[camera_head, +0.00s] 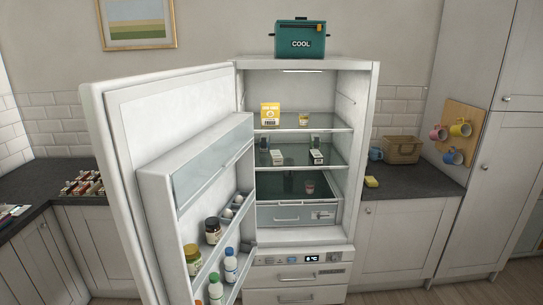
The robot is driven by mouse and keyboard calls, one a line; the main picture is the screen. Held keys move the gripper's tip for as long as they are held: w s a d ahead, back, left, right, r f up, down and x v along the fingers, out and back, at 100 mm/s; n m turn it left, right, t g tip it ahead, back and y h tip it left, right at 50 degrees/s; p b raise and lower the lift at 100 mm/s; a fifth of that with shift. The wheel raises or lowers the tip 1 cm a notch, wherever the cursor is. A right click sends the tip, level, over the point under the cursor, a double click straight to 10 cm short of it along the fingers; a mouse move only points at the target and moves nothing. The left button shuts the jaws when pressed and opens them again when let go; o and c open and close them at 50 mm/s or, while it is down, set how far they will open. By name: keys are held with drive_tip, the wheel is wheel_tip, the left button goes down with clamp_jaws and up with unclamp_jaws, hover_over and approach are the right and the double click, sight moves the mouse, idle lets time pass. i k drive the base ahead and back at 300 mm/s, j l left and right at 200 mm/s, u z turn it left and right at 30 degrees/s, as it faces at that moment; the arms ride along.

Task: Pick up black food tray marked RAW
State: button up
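The fridge (366,110) stands open, its door (120,150) swung out to the left. On its middle shelf (297,160) are several small dark items. One at the front left (277,157) and one at the front right (316,157) have pale tops or labels. Two more dark items, at the back left (263,143) and back right (314,141), stand behind them. They are too small for me to read any RAW marking, so I cannot tell which is the black food tray. My gripper is not in view.
The upper shelf holds a yellow carton (270,115) and a small tub (304,119). A small cup (310,187) stands on the lower shelf above a drawer (290,217). Bottles and jars fill the door racks.

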sight(317, 158)
drive_tip(key=j+z, duration=0.25)
drive_tip(key=j, duration=3.15)
drive_tip(key=i+l, duration=0.1)
drive_tip(key=l, duration=0.55)
drive_tip(key=i+l, duration=0.15)
drive_tip(key=l, duration=0.2)
drive_tip(key=i+l, duration=0.55)
drive_tip(key=l, duration=0.15)
drive_tip(key=i+l, duration=0.55)
drive_tip(key=l, duration=0.15)
